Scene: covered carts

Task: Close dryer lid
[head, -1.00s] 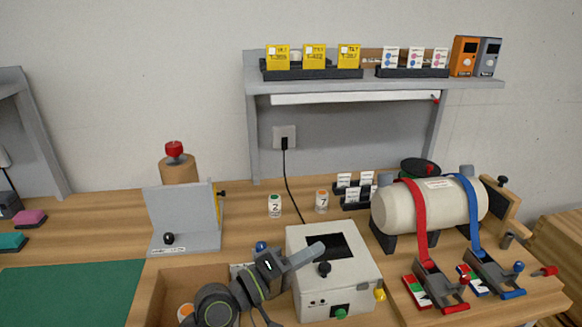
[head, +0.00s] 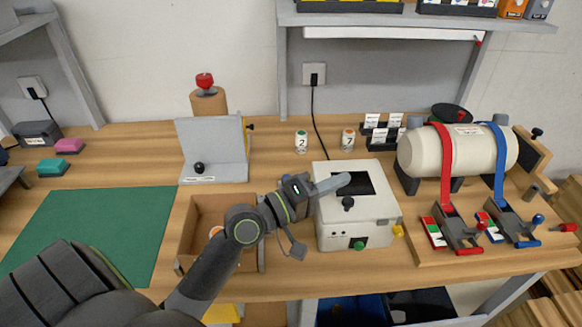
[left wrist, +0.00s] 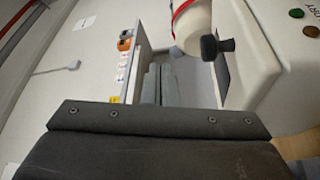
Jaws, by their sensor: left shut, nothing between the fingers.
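The dryer is a white box (head: 360,233) with a pale top lid (head: 378,208), a dark window (head: 362,185) and a black knob (head: 348,204) near the lid's front. The lid looks flat on the box, but I cannot tell whether it is fully shut. My left gripper (head: 341,183) is shut and empty, reaching from the left over the lid behind the knob. It hides part of the window; contact is unclear. In the left wrist view the shut fingers (left wrist: 159,85) point toward the wall, with the black knob (left wrist: 219,46) to their right. The right gripper is not in view.
A wooden bin (head: 187,240) stands left of the dryer. A cream cylinder (head: 465,152) with red and blue straps stands to the right, with lever clamps in front. A grey shelf (head: 420,20) is above.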

